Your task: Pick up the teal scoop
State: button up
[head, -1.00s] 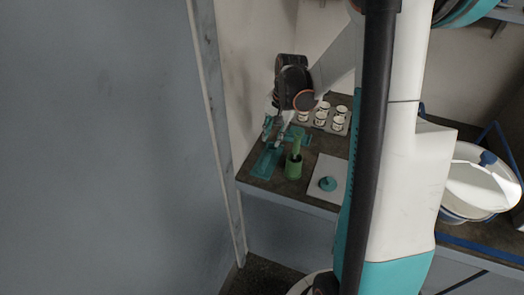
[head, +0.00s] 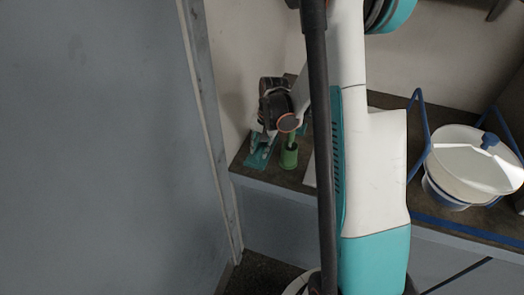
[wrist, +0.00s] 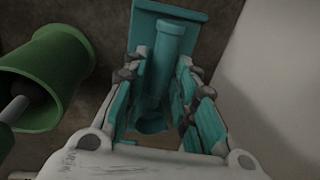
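The teal scoop (wrist: 168,48) lies on a teal holder (wrist: 205,18) in the wrist view, its round end towards my palm. My gripper (wrist: 162,72) is open, with one finger on each side of the scoop; whether either finger touches it I cannot tell. In the head view my gripper (head: 265,134) is low over the teal holder (head: 259,158) at the left end of the counter. The scoop cannot be made out there behind the gripper.
A green cup (head: 289,158) with something upright in it stands just right of the holder; it also shows in the wrist view (wrist: 62,65). A wall is close on the left.

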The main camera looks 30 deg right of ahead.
aim_at(261, 148)
jog(key=shift+f, duration=0.4)
jog(key=shift+r, duration=0.1)
grip_shut()
jog(key=shift+r, duration=0.1)
notch_tip(261, 148, up, 20)
jog(key=p, duration=0.6)
jog(key=shift+p, duration=0.4)
